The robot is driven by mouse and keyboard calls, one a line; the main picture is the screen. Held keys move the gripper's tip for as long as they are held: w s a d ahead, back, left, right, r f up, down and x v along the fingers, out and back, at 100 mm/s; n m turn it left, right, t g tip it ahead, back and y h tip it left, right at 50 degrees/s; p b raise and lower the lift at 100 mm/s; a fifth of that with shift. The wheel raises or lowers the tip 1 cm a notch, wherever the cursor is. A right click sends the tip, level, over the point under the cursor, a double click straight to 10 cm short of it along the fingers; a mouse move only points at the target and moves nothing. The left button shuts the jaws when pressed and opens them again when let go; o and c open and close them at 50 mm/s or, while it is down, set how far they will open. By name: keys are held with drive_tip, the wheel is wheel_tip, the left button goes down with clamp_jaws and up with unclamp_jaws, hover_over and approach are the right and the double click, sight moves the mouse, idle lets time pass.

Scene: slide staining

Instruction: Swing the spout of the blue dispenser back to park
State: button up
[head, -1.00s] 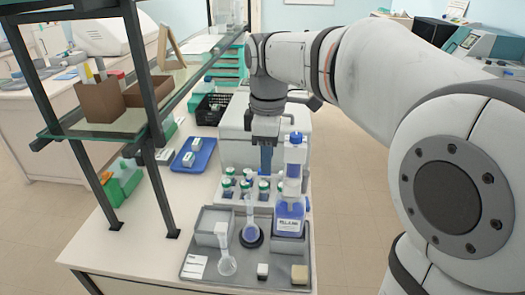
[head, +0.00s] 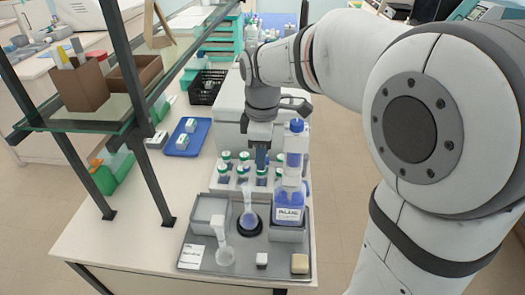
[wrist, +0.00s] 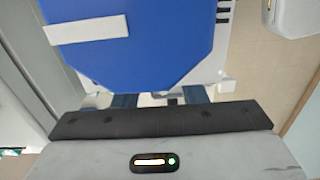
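The blue dispenser (head: 289,205) stands upright at the back right of the grey tray, a labelled bottle of blue liquid with a clear and blue pump head (head: 296,140). Its spout cannot be made out in the head view. My gripper (head: 262,157) points down just left of the pump head, with a small gap between them in the picture. A large blue surface with a white strip (wrist: 85,29) fills the upper wrist view; I cannot tell surely what part it is. My gripper's two fingers (wrist: 160,98) show below it, apart, with nothing visibly held between them.
Several green-capped bottles (head: 243,170) stand in a white rack behind. A glass shelf on dark posts (head: 150,180) rises at left.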

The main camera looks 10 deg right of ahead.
drive_tip(key=shift+f, duration=0.2)
drive_tip(key=shift+s, duration=0.1)
drive_tip(key=shift+c, duration=0.2)
clamp_jaws()
